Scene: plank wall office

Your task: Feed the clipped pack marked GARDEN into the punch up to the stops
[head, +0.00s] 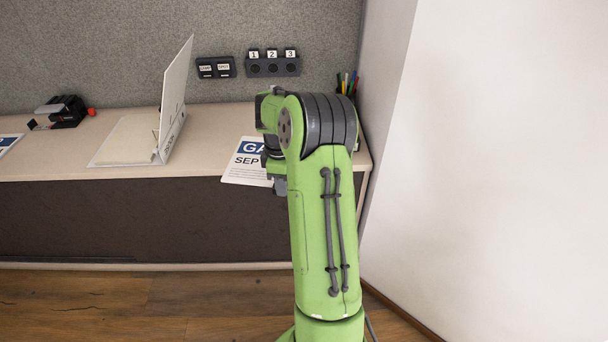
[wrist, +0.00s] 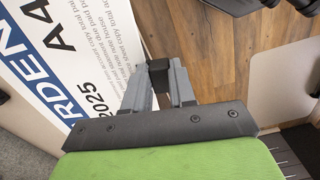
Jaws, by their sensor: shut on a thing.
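The pack marked GARDEN (head: 248,164) is a white sheet stack with a blue band, at the front edge of the desk in the head view. Its printed face also shows in the wrist view (wrist: 75,62). My gripper (wrist: 158,78) is shut at the pack's edge, with a small dark piece between the fingertips, perhaps the clip. A black device with a grey top, seemingly the punch (head: 68,112), stands at the far left of the desk. Its slot and stops are too small to make out.
An open white binder (head: 130,142) with an upright cover stands between the pack and the black device. Another printed sheet (head: 8,143) lies at the left edge. A small red object (head: 91,112) and pens (head: 346,83) stand at the back.

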